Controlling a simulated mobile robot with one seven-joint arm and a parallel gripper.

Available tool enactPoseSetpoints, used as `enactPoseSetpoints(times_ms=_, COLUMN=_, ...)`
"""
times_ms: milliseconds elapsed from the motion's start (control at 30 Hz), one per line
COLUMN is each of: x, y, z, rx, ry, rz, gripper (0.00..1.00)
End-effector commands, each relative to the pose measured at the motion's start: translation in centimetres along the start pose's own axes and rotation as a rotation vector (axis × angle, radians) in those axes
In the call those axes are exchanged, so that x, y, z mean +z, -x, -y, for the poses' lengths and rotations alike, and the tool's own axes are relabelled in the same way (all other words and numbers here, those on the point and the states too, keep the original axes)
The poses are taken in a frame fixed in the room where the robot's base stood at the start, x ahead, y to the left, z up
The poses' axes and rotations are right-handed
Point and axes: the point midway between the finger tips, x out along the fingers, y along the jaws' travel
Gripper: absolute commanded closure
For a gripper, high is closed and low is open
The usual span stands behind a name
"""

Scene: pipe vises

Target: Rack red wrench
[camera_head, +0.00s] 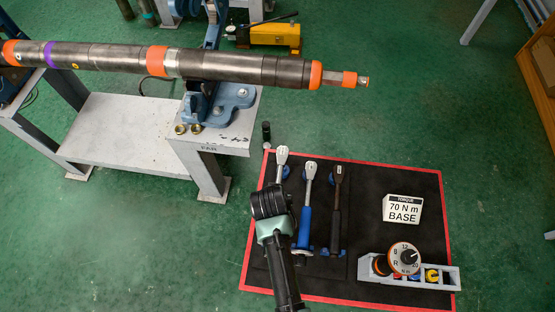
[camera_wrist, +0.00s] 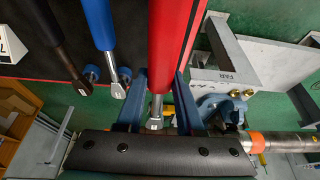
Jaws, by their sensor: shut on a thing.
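My gripper (camera_wrist: 160,78) is closed around the red wrench (camera_wrist: 175,45), with one dark blue finger on each side in the wrist view. The red handle runs up out of that view, and its silver neck shows between the fingers. The handle looks closer to the wrist camera than the other wrenches. In the head view the wrench's silver head (camera_head: 282,155) shows beyond my wrist, at the left of the black mat (camera_head: 400,180); my arm hides its handle. A blue holder (camera_head: 286,172) is beside the head. I cannot tell whether the wrench touches it.
A blue-handled wrench (camera_head: 305,222) and a black wrench (camera_head: 336,215) lie to the right on the mat. A torque sign (camera_head: 402,210) and a grey tray (camera_head: 440,274) with a dial (camera_head: 404,258) are farther right. A long pipe (camera_head: 110,58) rests in a blue vise (camera_head: 222,100) at the upper left.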

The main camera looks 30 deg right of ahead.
Motion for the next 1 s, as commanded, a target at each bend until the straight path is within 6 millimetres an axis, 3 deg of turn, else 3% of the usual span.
enactPoseSetpoints(times_ms=567, x=-0.2, y=0.2, z=-0.1, rx=0.008, ry=-0.014, rz=-0.007, gripper=1.00)
enactPoseSetpoints(times_ms=800, x=0.5, y=-1.6, z=-0.1, rx=0.007, ry=-0.014, rz=-0.008, gripper=1.00)
enactPoseSetpoints(times_ms=1000, x=0.6, y=-1.9, z=-0.1, rx=0.007, ry=-0.014, rz=-0.009, gripper=1.00)
